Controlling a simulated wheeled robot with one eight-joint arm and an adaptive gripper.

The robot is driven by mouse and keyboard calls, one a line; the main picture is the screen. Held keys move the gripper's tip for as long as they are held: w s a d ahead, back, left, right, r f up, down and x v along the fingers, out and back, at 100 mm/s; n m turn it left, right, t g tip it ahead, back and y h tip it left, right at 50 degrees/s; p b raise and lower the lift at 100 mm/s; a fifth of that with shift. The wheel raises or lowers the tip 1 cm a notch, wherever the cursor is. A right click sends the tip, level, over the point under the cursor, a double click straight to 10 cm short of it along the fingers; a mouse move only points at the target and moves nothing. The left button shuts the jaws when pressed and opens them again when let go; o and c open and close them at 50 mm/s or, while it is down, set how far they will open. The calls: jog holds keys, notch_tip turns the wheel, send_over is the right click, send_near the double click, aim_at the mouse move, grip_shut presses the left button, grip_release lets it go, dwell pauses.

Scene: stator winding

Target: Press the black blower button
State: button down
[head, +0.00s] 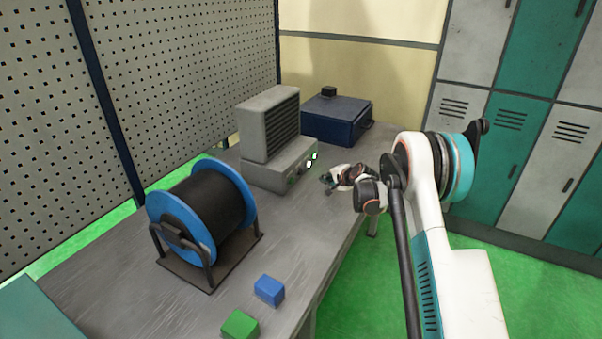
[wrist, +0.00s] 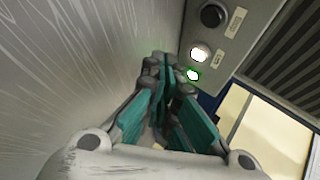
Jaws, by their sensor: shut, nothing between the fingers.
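The grey blower (head: 268,125) with a louvred front stands on the workbench (head: 290,230), and its base carries a control panel. In the wrist view the panel (wrist: 240,45) shows a round black button (wrist: 212,15) at the top, a white lit button (wrist: 201,52) below it and a green-lit one (wrist: 193,75) lowest. My gripper (head: 328,180) is in front of the panel, above the bench edge. In the wrist view my gripper (wrist: 166,72) is shut and empty, its tips nearest the green-lit button. Whether they touch the panel is unclear. The black button is apart from the tips.
A blue-flanged spool (head: 205,210) on a stand is left of the blower. A blue cube (head: 269,290) and a green cube (head: 240,325) are near the front. A dark blue box (head: 335,120) stands behind. Lockers (head: 530,110) line the right wall.

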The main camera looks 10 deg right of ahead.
aim_at(300, 172)
jog(key=w+a, duration=0.1)
jog(key=a, duration=0.1)
jog(key=w+a, duration=0.1)
jog(key=shift+w+a, duration=0.95)
jog(key=shift+a, duration=0.2)
jog(key=shift+a, duration=0.15)
dwell(0.6)
jog(key=shift+w+a+b, duration=0.25)
jog(key=shift+b, duration=0.1)
jog(key=shift+w+a, duration=0.2)
jog(key=shift+a, duration=0.1)
dwell(0.9)
jog(key=shift+s+d+b, duration=0.35)
jog(key=shift+s+d, duration=0.1)
jog(key=shift+d, duration=0.2)
